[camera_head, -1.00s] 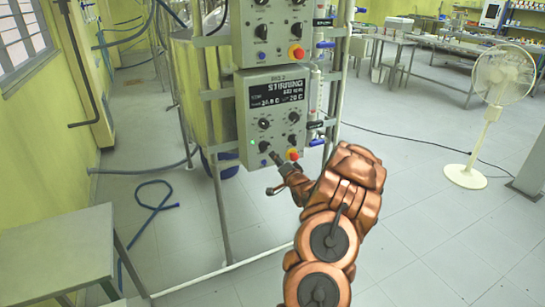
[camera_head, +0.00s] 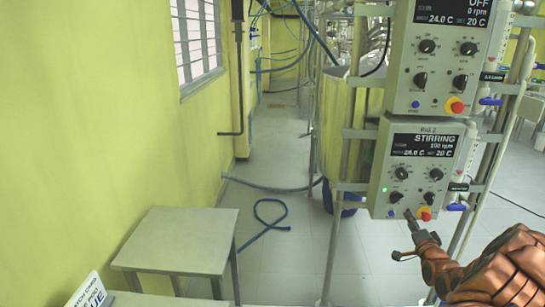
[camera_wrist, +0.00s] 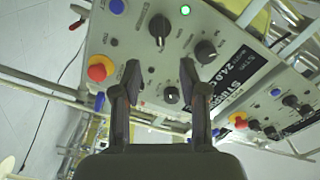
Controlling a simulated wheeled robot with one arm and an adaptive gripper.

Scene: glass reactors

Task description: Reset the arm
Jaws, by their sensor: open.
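My copper-coloured arm reaches in from the lower right in the head view, with my gripper (camera_head: 409,222) at the lower edge of the lower control box (camera_head: 418,168). That box reads "STIRRING 100 rpm" and has several black knobs, a green light, a blue button and a red button on yellow. In the wrist view my gripper (camera_wrist: 162,80) is open, with its two fingers apart and nothing between them. The face of the control box (camera_wrist: 150,60) lies beyond the fingers, with a black knob (camera_wrist: 171,95) seen between them. I cannot tell whether a finger touches the box.
An upper control box (camera_head: 440,55) reads "OFF 0 rpm". Metal frame poles (camera_head: 333,240) and pipes stand around the boxes. A grey table (camera_head: 178,240) stands at lower left by the yellow wall.

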